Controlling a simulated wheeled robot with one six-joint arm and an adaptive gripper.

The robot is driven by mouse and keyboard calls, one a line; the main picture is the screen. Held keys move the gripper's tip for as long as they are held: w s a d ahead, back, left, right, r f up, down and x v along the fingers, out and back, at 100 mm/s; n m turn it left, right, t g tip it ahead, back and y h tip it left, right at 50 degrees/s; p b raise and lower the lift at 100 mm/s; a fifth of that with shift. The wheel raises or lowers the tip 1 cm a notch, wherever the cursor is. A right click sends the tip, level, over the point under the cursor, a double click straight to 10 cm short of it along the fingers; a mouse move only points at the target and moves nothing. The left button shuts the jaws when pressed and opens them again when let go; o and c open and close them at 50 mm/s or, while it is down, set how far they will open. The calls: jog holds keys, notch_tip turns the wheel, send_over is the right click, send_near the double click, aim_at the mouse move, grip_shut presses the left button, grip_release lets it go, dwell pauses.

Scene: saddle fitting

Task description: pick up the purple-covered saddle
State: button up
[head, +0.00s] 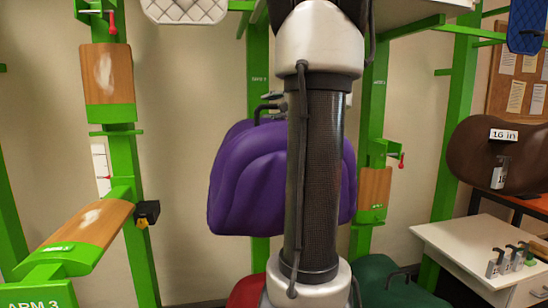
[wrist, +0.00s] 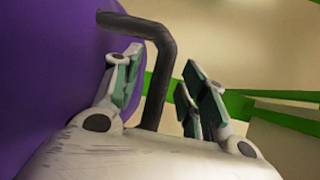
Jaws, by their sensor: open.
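The purple-covered saddle (head: 245,185) hangs in the middle of the head view, on or in front of a green upright. My arm hides its middle and much of its right part. A dark bent handle (head: 268,107) stands up at its top. In the wrist view the purple cover (wrist: 40,60) fills the left side, and the dark handle (wrist: 165,60) bends down between my fingers. My gripper (wrist: 162,75) is open, with a finger on each side of the handle. I see a gap on the right; contact on the left is unclear.
A brown saddle (head: 490,155) tagged "16 in" is at the right, near a pale bench (head: 470,240) with small metal parts. Below are a red saddle (head: 245,290) and a dark green one (head: 395,285). Green racks with wooden pads (head: 107,75) stand left.

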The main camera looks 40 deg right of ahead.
jog(key=shift+w, duration=0.4)
grip_shut()
jog(key=shift+r, duration=0.15)
